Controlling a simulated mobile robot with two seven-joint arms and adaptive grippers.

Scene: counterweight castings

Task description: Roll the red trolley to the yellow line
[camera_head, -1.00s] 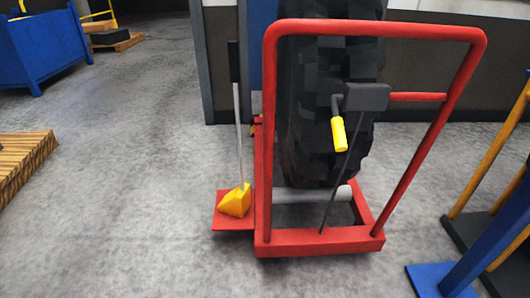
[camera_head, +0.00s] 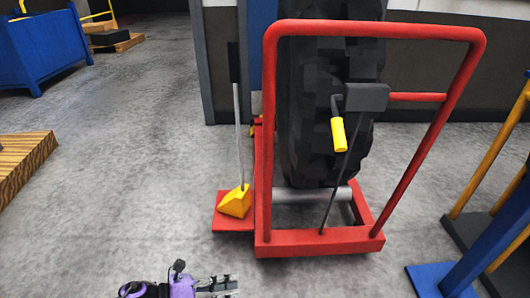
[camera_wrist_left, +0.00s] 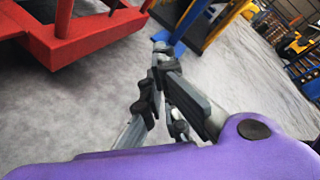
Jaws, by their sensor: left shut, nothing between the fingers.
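The red trolley (camera_head: 320,241) stands in the middle of the head view, with a tall tubular frame, a base and a large black tyre (camera_head: 330,110) upright in it. A yellow-handled crank (camera_head: 338,134) sits on its frame. A yellow wedge (camera_head: 235,202) lies on a red plate at its left side. My left gripper (camera_head: 233,284) is shut and empty at the bottom edge, in front of the trolley and apart from it. In the left wrist view the trolley's base (camera_wrist_left: 75,35) shows at upper left, beyond the fingers (camera_wrist_left: 160,50). I see no yellow line. My right gripper is out of view.
A blue bin (camera_head: 45,45) stands at the far left, and a wooden pallet (camera_head: 22,165) lies at the left edge. Blue and yellow posts (camera_head: 490,235) with flat feet stand close on the right. A wall is behind the trolley.

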